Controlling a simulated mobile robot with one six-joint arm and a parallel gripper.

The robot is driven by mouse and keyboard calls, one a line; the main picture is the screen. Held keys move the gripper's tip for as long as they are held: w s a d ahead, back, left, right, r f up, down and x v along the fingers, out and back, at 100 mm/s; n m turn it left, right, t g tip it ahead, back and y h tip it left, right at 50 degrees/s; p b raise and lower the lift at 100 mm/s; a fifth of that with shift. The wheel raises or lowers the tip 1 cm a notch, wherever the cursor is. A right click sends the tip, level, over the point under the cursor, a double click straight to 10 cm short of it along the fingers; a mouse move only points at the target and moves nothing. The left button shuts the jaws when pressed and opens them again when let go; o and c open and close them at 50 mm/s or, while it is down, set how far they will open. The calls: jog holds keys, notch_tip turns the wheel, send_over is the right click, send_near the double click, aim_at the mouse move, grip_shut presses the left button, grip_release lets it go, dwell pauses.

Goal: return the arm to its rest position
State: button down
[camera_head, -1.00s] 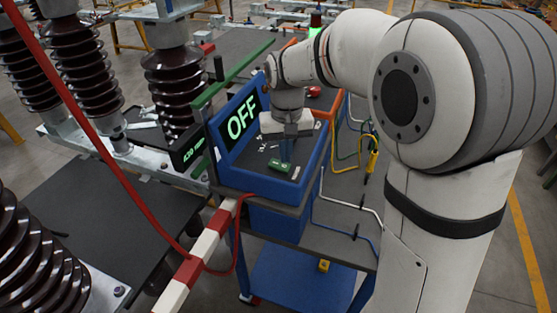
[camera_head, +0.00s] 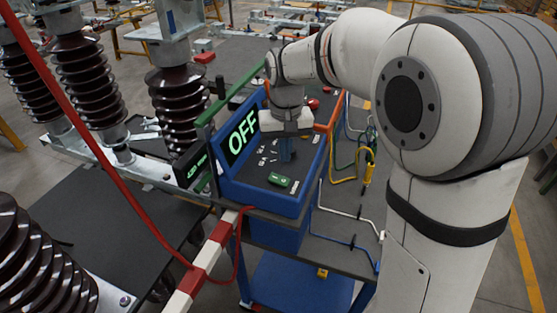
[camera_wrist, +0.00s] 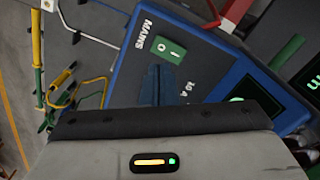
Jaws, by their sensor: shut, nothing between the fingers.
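My arm (camera_head: 350,45) reaches from the right over a blue control box with a dark sloped face (camera_head: 262,170). My gripper (camera_head: 286,158) is shut and empty above that face, apart from the green rocker switch (camera_head: 281,181) in front of it. In the wrist view the shut fingers (camera_wrist: 157,88) point at the dark panel just below the green switch (camera_wrist: 168,49). The box's screen (camera_head: 243,133) reads OFF. The word MAINS (camera_wrist: 139,33) shows beside the switch.
A red-and-white barrier bar (camera_head: 207,255) and a red cable (camera_head: 100,145) lie left of the box. Tall brown insulators (camera_head: 176,105) stand at the left. Coloured leads (camera_head: 350,215) hang along the cart's right side. A green bar (camera_head: 232,92) rises behind the screen.

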jog(key=s+d+m+t, duration=0.1)
jog(key=s+d, duration=0.6)
jog(key=s, duration=0.3)
jog(key=s+d+m+t, duration=0.1)
jog(key=s+d+t, duration=0.1)
jog(key=s+d, duration=0.5)
jog(key=s, duration=0.2)
jog(key=shift+s+r, duration=0.4)
